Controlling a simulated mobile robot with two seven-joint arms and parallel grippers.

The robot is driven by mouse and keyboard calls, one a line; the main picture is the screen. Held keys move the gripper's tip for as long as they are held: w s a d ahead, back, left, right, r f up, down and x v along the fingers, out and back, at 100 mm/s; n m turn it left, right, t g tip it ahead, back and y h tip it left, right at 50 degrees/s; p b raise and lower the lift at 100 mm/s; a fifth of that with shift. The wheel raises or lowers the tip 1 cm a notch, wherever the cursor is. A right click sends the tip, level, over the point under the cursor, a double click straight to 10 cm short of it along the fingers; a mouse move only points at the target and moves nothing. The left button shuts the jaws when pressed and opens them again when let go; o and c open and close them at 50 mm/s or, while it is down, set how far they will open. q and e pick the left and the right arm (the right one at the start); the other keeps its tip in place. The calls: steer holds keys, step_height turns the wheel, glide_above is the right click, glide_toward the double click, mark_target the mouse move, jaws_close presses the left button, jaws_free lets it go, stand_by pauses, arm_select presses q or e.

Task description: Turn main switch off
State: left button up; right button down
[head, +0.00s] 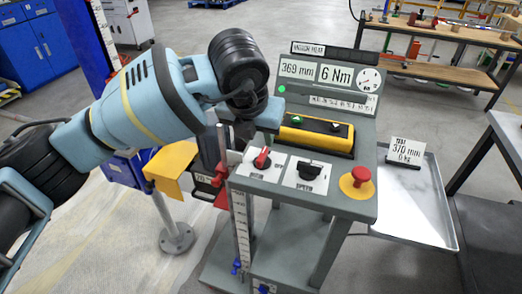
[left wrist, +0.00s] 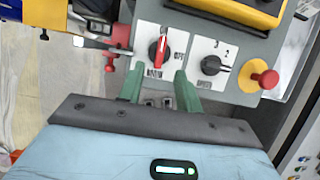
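The main switch, a red rotary handle on a white plate (head: 262,158), sits at the left of the grey console top. In the left wrist view the red handle (left wrist: 158,48) points roughly up and down the picture. My left gripper (head: 238,152) is at the console's left edge, close beside the switch. In the left wrist view the green fingers of my left gripper (left wrist: 160,72) are apart with nothing between them, and the switch lies just beyond their tips. I cannot tell whether they touch it. My right gripper is not in view.
A black speed knob (head: 310,170) and a red mushroom button (head: 361,174) stand right of the switch. Behind are a yellow-black button box (head: 316,135) and a display panel (head: 328,78). A metal tray (head: 415,205) is at the right.

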mark_target(262, 154)
arm_select(q)
steer(key=x, duration=0.7)
steer(key=shift+d+f, duration=0.1)
steer(key=shift+f, duration=0.25)
jaws_close()
